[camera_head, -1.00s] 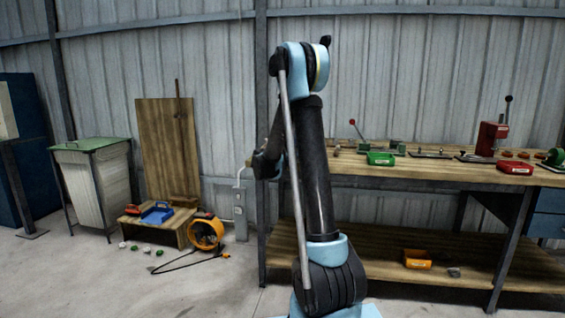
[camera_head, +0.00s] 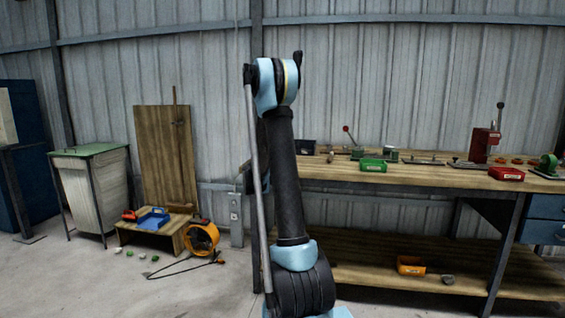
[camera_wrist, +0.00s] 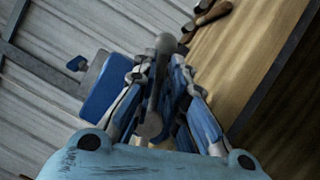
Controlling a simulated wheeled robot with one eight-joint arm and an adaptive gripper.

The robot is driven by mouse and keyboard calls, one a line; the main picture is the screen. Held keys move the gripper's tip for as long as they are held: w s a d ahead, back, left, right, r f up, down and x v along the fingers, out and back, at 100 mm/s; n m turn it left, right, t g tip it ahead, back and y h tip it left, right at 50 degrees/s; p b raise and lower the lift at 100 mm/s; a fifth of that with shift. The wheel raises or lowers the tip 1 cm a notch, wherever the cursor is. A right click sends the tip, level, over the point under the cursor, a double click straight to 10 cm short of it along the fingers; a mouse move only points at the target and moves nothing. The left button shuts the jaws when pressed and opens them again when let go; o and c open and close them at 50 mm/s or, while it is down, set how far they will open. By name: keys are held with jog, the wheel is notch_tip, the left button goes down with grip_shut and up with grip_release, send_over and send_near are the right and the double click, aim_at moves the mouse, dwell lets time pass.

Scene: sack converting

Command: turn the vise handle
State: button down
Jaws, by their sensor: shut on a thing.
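The vise handle (camera_wrist: 158,75) is a grey metal bar with a rounded knob at its end. It lies between the two blue finger pads of my gripper (camera_wrist: 160,68) in the wrist view. My gripper is shut on this bar. A blue block-like part (camera_wrist: 104,88), which seems to belong to the vise, shows just left of the fingers. In the head view my own arm covers the gripper, and I cannot make out the vise or its handle there.
The wooden workbench (camera_head: 400,178) carries a green bin (camera_head: 373,165), a red bin (camera_head: 506,174) and a red press (camera_head: 484,143). A dark box (camera_head: 305,147) stands near its left end. In the wrist view, wooden-handled tools (camera_wrist: 208,14) lie on the bench beyond the knob.

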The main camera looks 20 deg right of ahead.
jog(key=shift+w+a+r+n+t+y, duration=0.25)
jog(key=shift+a+r+n+t, duration=0.4)
jog(key=shift+n, duration=1.2)
jog(key=shift+w+a+r+n+t+y, duration=0.25)
jog(key=shift+n+t, duration=0.7)
jog(key=shift+n, duration=0.95)
jog(key=shift+w+a+r+n+t+y, duration=0.15)
jog(key=shift+a+r+n+t, duration=0.5)
jog(key=shift+n, duration=1.2)
jog(key=shift+d+f, duration=0.15)
jog(key=shift+d, duration=0.1)
jog(key=c, duration=1.6)
grip_release()
jog(key=v, duration=1.2)
jog(key=shift+f, duration=0.2)
